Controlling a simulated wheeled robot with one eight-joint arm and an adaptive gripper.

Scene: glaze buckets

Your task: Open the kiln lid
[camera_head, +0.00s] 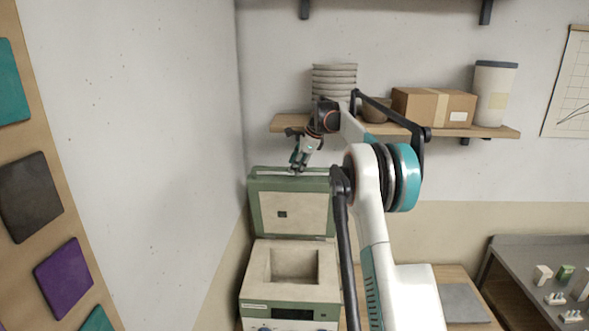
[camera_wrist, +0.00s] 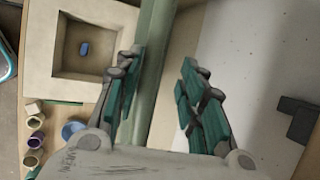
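The kiln (camera_head: 290,270) is a green and cream box with a square chamber open at the top. Its lid (camera_head: 305,208) stands upright at the back of the kiln, its inner face toward the head camera. My gripper (camera_head: 297,166) is at the lid's top edge, by a thin bar there. In the wrist view, my gripper (camera_wrist: 160,75) has its fingers spread apart. The green lid edge (camera_wrist: 155,60) runs between and beyond them; I cannot tell if either finger touches it. The kiln chamber (camera_wrist: 85,60) shows at left with a small blue thing inside.
A wall shelf (camera_head: 490,131) holds stacked bowls (camera_head: 335,80), a cardboard box (camera_head: 433,106) and a white canister (camera_head: 495,90) close above my arm. Walls stand left of and behind the kiln. A grey table (camera_head: 520,275) with small pieces is at right. Several small pots (camera_wrist: 34,140) stand near the kiln.

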